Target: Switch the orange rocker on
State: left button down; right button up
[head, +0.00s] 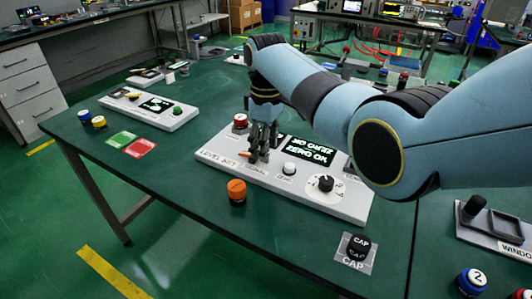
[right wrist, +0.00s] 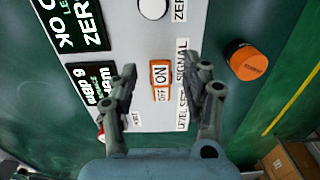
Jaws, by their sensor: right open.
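The orange rocker (right wrist: 154,93) is an orange frame with white ON and OFF faces on the light panel of the LEVEL SET unit (head: 215,157). It shows between my right fingers in the right wrist view. Which face is pressed in, I cannot tell. My right gripper (head: 258,152) is open and points down over the left part of the panel. In the right wrist view its fingers (right wrist: 160,66) stand apart on either side of the rocker, with nothing between them in their grip. In the head view the gripper largely hides the rocker. My left gripper is not in view.
The panel also has a display (head: 306,150), a red button (head: 240,120), a white button (head: 289,168) and a black knob (head: 326,183). An orange-topped cap (head: 237,190) stands in front. A black cap (head: 359,245) sits at front right. The green table is clear at front left.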

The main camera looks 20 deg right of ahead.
notch_tip(320, 180, down, 2)
jog(key=shift+f, duration=0.2)
jog(key=c, duration=0.4)
grip_shut()
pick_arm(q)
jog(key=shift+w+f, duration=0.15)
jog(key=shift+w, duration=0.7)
pick_arm(e)
jog(key=shift+s, duration=0.1)
